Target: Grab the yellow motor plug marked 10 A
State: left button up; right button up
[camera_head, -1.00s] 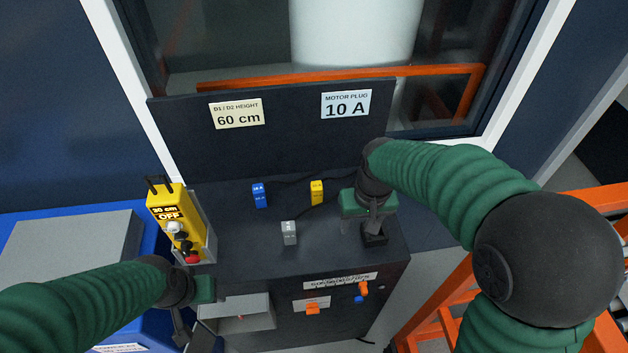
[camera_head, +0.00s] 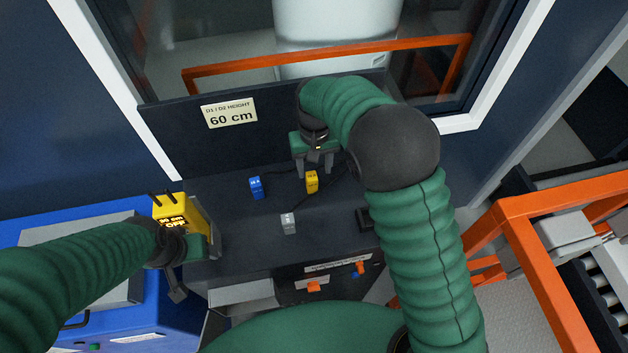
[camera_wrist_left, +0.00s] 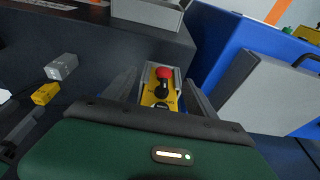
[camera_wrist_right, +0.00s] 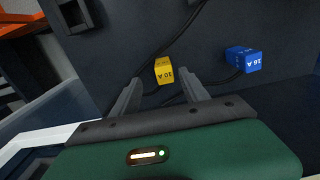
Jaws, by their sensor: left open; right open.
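The yellow motor plug (camera_head: 312,182) stands on the dark bench top, with a cable behind it. In the right wrist view the yellow plug (camera_wrist_right: 163,70) reads 10 A and lies between the fingertips' lines, just ahead of them. My right gripper (camera_head: 315,173) is open and empty, above and right behind the plug; it also shows in the right wrist view (camera_wrist_right: 158,88). My left gripper (camera_head: 180,290) is open. In the left wrist view its fingers (camera_wrist_left: 160,80) stand either side of the yellow control box (camera_wrist_left: 160,95); contact cannot be told.
A blue plug (camera_head: 256,187) marked 16 A stands left of the yellow one, a grey plug (camera_head: 288,223) in front. An orange frame (camera_head: 520,230) is at the right.

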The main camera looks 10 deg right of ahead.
aim_at(310, 177)
jog(key=f, duration=0.2)
jog(key=a+f+p, duration=0.1)
jog(key=f, duration=0.1)
jog(key=shift+w+a+f, duration=0.15)
jog(key=shift+f, duration=0.55)
jog(key=shift+w+d+f, duration=0.1)
jog(key=shift+d+f, duration=0.05)
jog(key=shift+d, duration=0.3)
jog(key=c, duration=1.1)
jog(key=shift+a, duration=0.3)
grip_shut()
